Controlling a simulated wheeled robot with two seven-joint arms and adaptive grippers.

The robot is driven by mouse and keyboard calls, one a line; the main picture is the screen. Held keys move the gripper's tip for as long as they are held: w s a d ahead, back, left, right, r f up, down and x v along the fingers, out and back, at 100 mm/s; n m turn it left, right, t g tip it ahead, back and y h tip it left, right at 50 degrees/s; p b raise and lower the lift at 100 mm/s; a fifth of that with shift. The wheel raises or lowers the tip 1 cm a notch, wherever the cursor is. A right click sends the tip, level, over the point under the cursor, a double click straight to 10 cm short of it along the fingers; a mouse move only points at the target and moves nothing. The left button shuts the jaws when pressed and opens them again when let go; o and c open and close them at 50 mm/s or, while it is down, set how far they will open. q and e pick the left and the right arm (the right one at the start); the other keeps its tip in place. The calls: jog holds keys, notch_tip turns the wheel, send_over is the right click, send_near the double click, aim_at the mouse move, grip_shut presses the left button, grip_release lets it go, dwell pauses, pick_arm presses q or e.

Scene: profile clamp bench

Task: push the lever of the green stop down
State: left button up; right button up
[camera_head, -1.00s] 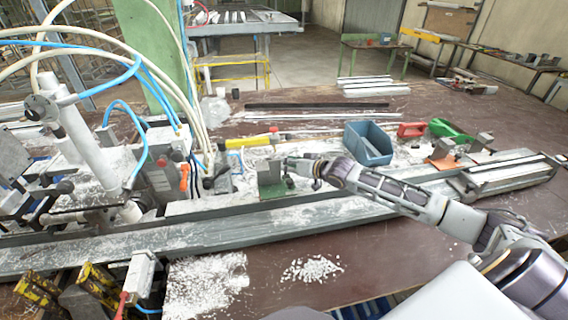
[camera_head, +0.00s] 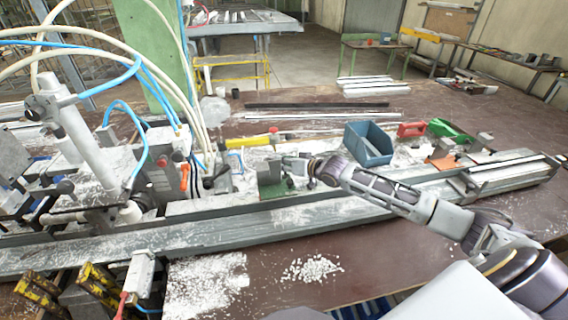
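The green stop (camera_head: 276,189) sits on the long grey rail, right of the clamp machine. It has a green base plate and a grey-green upright block; its lever is too small and too covered to make out. My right gripper (camera_head: 288,167) is at the top right side of the stop, reaching in from the right. Its fingertips are very close to the block, and I cannot tell whether they touch it or are open or shut. My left gripper is not in view.
The grey rail (camera_head: 200,236) runs across the bench. The clamp machine (camera_head: 160,165) with hoses stands at left. A blue bin (camera_head: 370,146) stands behind my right arm. An orange stop (camera_head: 443,163) is farther right. White chips (camera_head: 312,269) lie in front on the brown bench.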

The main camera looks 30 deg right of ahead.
grip_shut()
